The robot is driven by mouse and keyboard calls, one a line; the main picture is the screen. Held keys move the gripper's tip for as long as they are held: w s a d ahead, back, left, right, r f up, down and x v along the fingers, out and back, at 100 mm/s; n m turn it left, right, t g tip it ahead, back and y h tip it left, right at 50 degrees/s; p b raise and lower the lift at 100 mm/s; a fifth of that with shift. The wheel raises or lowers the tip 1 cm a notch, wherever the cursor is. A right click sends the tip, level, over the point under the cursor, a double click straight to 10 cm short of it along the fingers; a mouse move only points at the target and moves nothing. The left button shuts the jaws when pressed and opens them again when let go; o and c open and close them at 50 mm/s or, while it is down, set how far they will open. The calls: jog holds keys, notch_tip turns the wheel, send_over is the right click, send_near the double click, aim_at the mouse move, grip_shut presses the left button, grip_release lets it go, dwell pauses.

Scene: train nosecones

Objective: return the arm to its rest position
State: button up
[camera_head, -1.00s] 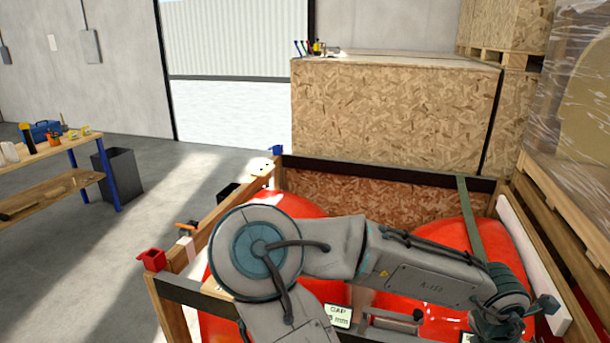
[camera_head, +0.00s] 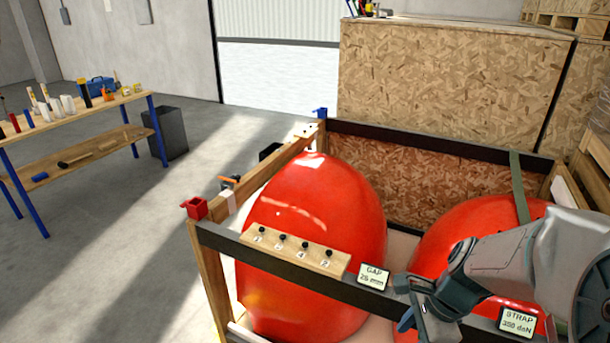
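My arm enters at the lower right and reaches leftward over the front of the crate (camera_head: 330,288). My gripper (camera_head: 415,318) is at its left end, beside the front rail between the gap display (camera_head: 373,277) and the strap display (camera_head: 517,322). The fingers are small, dark and partly cut off by the lower edge, so I cannot tell whether they are open or shut. No held thing can be made out. A red nosecone (camera_head: 318,205) stands in the left of the crate, clear of the arm. A second red nosecone (camera_head: 450,240) is partly hidden behind my arm.
A green strap (camera_head: 519,185) runs over the right nosecone. A numbered wooden strip with black knobs (camera_head: 295,250) sits on the front rail. A large chipboard box (camera_head: 440,90) stands behind.

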jog(key=s+a+r+n+t+h+b, duration=0.1)
jog(key=a+r+n, duration=0.2)
jog(key=n, duration=0.6)
jog(key=s+a+r+n+t+h, duration=0.1)
jog(key=r+n, duration=0.4)
jog(key=n, duration=0.5)
jog(key=shift+a+r+t+h+b, duration=0.25)
jog(key=shift+a+t+h+b, duration=0.15)
jog(key=shift+a+t+h, duration=0.4)
